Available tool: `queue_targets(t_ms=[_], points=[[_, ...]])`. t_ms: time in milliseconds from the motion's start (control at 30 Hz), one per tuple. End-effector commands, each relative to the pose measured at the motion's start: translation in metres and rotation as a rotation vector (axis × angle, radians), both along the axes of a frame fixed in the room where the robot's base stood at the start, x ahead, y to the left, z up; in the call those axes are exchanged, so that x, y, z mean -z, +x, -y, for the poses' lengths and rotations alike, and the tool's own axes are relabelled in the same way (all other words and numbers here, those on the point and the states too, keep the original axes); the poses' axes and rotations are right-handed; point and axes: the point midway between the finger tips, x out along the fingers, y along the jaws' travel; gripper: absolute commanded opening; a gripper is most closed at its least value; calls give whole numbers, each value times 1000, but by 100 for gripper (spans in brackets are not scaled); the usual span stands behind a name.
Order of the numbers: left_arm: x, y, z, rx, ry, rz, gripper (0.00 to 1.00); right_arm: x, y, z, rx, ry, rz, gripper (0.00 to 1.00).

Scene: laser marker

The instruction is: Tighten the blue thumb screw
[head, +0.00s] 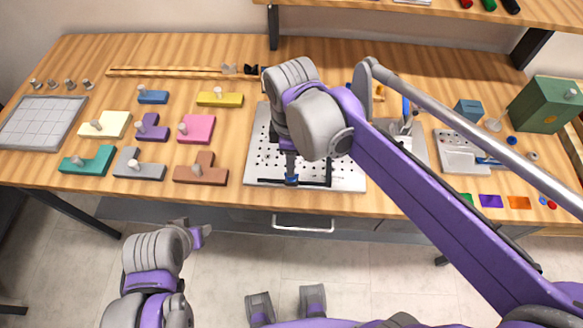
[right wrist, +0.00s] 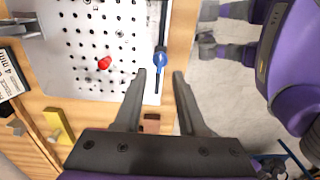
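The blue thumb screw (right wrist: 159,59) stands on a dark bar at the edge of the perforated plate (right wrist: 98,88). In the head view, the blue thumb screw (head: 292,180) shows at the plate's front edge, below my right arm. In the right wrist view, my right gripper (right wrist: 160,74) is open, its fingers spread with nothing between them. The screw lies just beyond the gap between the fingertips. In the head view, my right wrist hides much of the plate and fingers. My left arm's end (head: 197,236) is low in front of the table, away from the screw; its fingers are unclear.
A red knob (right wrist: 104,63) stands on the plate. Several coloured blocks, such as a brown one (head: 203,173), lie left of the plate. A green box (head: 545,105) and a second metal fixture (head: 462,157) stand to the right. A drawer handle (head: 303,226) is below the table edge.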

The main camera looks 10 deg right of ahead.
Motion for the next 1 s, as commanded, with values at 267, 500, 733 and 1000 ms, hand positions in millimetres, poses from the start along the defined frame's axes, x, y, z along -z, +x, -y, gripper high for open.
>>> queue_targets(t_ms=[267,500,733,1000], points=[[4,-1,0,0,0,-2,50,39,0,0,2,0,1,40],[5,-1,0,0,0,-2,50,45,0,0,2,1,1,40],[5,-1,0,0,0,-2,50,44,0,0,2,1,1,24],[5,-1,0,0,0,-2,50,44,0,0,2,1,1,0]])
